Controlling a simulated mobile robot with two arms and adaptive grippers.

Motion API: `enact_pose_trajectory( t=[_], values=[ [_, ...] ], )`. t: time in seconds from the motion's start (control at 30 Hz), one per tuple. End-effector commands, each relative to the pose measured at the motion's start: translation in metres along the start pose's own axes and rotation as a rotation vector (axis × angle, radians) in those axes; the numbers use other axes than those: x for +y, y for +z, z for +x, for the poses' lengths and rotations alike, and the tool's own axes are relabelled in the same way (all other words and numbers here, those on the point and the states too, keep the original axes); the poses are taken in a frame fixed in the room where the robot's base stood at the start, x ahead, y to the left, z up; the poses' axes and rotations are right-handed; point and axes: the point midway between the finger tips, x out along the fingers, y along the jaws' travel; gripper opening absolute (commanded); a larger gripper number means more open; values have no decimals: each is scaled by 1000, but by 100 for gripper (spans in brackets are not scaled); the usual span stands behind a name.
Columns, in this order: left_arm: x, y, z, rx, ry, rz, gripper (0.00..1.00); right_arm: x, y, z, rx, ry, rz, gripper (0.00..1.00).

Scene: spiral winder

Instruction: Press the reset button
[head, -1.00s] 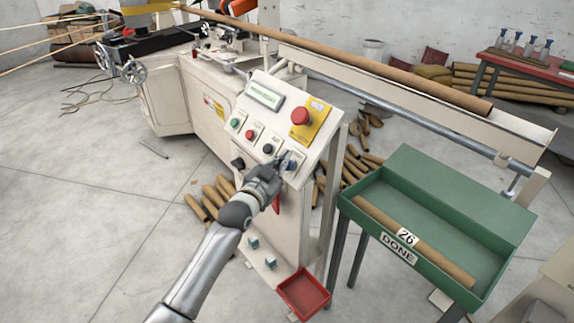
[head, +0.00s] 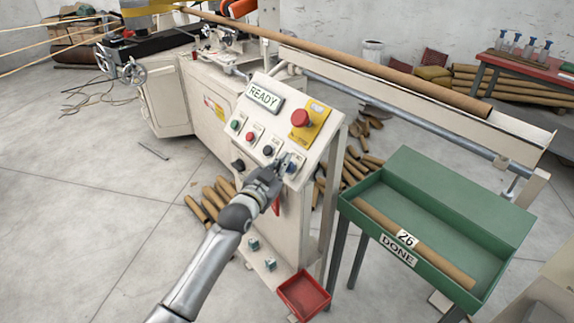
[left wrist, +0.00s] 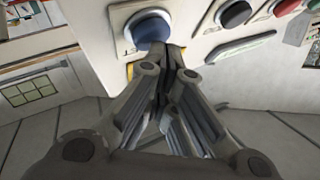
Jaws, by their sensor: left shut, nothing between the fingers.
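The control panel (head: 284,128) of the winder stands in front of me, and its display (head: 264,97) reads READY. A blue button, whose label I cannot read, sits at the panel's lower right; in the left wrist view the blue button (left wrist: 147,29) is just beyond and left of the fingertips. My left gripper (head: 281,163) is shut and empty, with its tips at this button. In the left wrist view the tips (left wrist: 170,50) overlap the button's edge; I cannot tell whether they touch it. My right gripper is not in view.
Green (head: 235,125), red (head: 250,136) and black (head: 268,151) buttons sit left of the blue one. A red mushroom button (head: 300,117) on a yellow plate is above. A green DONE tray (head: 460,200) holds a tube marked 26. A red bin (head: 304,293) is below.

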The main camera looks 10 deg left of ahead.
Motion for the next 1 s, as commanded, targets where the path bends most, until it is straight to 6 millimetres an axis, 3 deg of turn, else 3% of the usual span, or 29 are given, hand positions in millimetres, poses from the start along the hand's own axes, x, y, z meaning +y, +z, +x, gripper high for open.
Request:
enact_pose_trajectory(
  t=[0.13, 0.57, 1.0],
  values=[
    [-5, -6, -6, -1, 1, 1, 0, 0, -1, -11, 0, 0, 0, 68],
    [-7, -8, -9, 1, 0, 1, 0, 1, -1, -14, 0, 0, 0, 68],
    [-28, -31, -37, 0, -1, 2, 0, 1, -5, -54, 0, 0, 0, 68]
  ],
)
